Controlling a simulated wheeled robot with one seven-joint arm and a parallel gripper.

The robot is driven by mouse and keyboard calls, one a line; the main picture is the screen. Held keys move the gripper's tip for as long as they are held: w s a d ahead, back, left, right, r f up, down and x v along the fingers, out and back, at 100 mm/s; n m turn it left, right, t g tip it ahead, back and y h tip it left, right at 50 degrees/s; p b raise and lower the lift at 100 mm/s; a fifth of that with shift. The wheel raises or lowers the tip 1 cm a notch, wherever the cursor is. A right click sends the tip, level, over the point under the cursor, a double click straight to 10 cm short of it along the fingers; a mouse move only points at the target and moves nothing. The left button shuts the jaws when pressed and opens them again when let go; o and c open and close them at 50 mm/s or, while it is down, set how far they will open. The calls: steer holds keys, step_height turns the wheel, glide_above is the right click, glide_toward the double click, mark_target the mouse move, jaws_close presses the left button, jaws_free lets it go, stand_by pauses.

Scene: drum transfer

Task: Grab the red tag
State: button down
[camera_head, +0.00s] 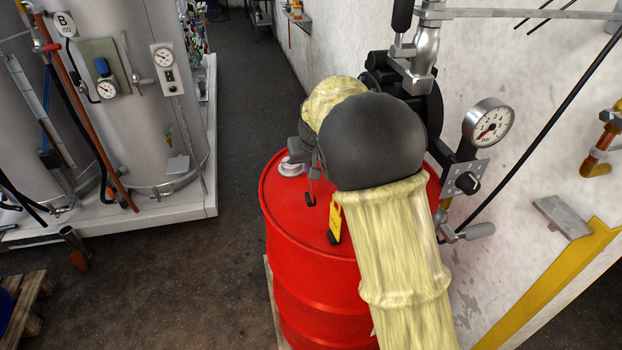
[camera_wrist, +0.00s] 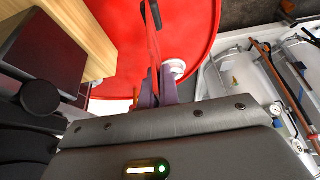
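A narrow red strip, which looks like the red tag (camera_wrist: 153,42), shows nearly edge-on in the wrist view, running down to my gripper's fingers. My gripper (camera_wrist: 157,88) has its fingers close together around the strip's lower end; whether they press on it is not clear. In the head view my gripper (camera_head: 312,172) is over the top of the red drum (camera_head: 292,215), mostly hidden behind my wrist and sleeved arm. I cannot make out the red tag against the red drum there.
A pale round cap (camera_head: 291,167) sits on the drum's top, near my gripper. A pressure gauge (camera_head: 488,123) and black valve parts are close at the right, before the wall. Large grey tanks (camera_head: 140,130) stand at the left. Dark floor (camera_head: 225,270) lies open between.

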step_height(320, 180, up, 5)
steer(key=shift+r+b, duration=0.15)
steer(key=shift+b, duration=0.15)
stand_by(0.4)
